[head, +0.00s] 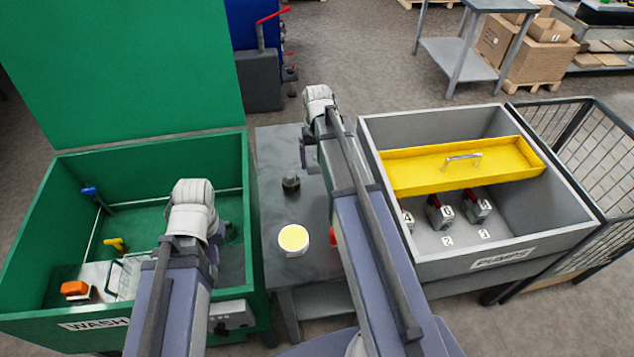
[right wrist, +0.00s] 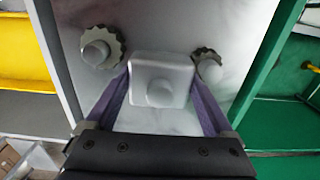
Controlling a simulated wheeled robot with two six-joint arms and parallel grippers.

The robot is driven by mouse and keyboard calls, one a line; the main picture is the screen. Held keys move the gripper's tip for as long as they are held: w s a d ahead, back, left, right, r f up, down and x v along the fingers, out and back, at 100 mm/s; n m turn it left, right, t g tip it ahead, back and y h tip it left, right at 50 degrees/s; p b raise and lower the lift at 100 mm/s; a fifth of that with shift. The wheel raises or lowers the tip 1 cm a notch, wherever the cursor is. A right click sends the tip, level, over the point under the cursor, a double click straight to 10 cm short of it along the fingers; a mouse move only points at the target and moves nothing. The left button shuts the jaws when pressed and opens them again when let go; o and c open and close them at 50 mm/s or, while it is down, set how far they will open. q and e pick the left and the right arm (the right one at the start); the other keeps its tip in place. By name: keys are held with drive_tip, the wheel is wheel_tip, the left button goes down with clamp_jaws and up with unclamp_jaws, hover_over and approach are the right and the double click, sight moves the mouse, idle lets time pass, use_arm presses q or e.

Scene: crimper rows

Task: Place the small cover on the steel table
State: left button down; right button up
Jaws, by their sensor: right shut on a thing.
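The small cover (right wrist: 150,72) is a pale grey, squarish piece with a round knob on top. It sits between the two purple fingers of my right gripper (right wrist: 160,90), which is shut on it. The cover is over the steel table (right wrist: 150,25); I cannot tell whether it touches the top. In the head view the steel table (head: 268,150) stands between the green wash tub and the grey pump bin. My right arm reaches over it and hides the cover. My left gripper (head: 213,256) is over the green tub, its fingers mostly hidden by my arm.
Two toothed round parts with knobs, one left (right wrist: 97,50) and one right (right wrist: 208,68), lie close to the cover. The grey bin (head: 375,125) holds a yellow tray (head: 410,170) and several pumps. The green tub (head: 60,170) has raised walls.

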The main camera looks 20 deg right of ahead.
sight(317, 184)
drive_tip(key=shift+f+b, duration=3.35)
drive_tip(key=shift+f, duration=0.6)
drive_tip(key=shift+f, duration=0.2)
drive_tip(key=o, duration=1.5)
drive_tip(key=shift+r, duration=0.1)
drive_tip(key=shift+r, duration=0.1)
wheel_tip(317, 184, up, 12)
drive_tip(key=p, duration=1.2)
drive_tip(key=shift+r, duration=0.1)
drive_tip(key=s+a+n, duration=0.2)
drive_tip(key=s+a, duration=0.4)
drive_tip(key=a, duration=0.1)
drive_tip(key=s+a+n, duration=0.2)
drive_tip(key=s+a, duration=0.4)
drive_tip(key=a, duration=0.2)
drive_tip(key=s+a+n+h, duration=0.1)
drive_tip(key=s+a+n, duration=0.1)
drive_tip(key=s+a, duration=0.4)
drive_tip(key=shift+s+a+n, duration=0.15)
drive_tip(key=shift+a+n, duration=0.15)
drive_tip(key=shift+a, duration=0.9)
